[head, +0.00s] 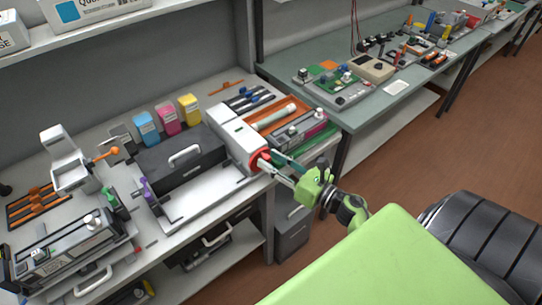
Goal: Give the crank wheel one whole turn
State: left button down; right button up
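The red crank wheel (262,160) sits on the right end of a white and grey housing (238,140) at the bench's front edge. It is small in the head view and partly hidden by my fingers. My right gripper (270,162) reaches in from the right, with its fingertips at the wheel. Its two fingers are apart, one above and one below in the picture. I cannot tell whether they touch the wheel or its handle. My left gripper is not in view.
A black case with a white handle (185,156) stands left of the housing, before blue, magenta and yellow cartridges (168,120). An orange tray (280,117) lies behind the wheel. Another bench (400,88) stands at the right. Open floor lies between that bench and my body.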

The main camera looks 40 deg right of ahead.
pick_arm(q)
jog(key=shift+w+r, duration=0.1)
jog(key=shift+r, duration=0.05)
pick_arm(e)
jog(key=shift+w+a, duration=0.15)
jog(key=shift+w, duration=0.25)
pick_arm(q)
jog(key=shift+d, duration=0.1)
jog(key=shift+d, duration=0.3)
pick_arm(e)
grip_shut()
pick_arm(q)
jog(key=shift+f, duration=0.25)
pick_arm(e)
jog(key=shift+f, duration=0.1)
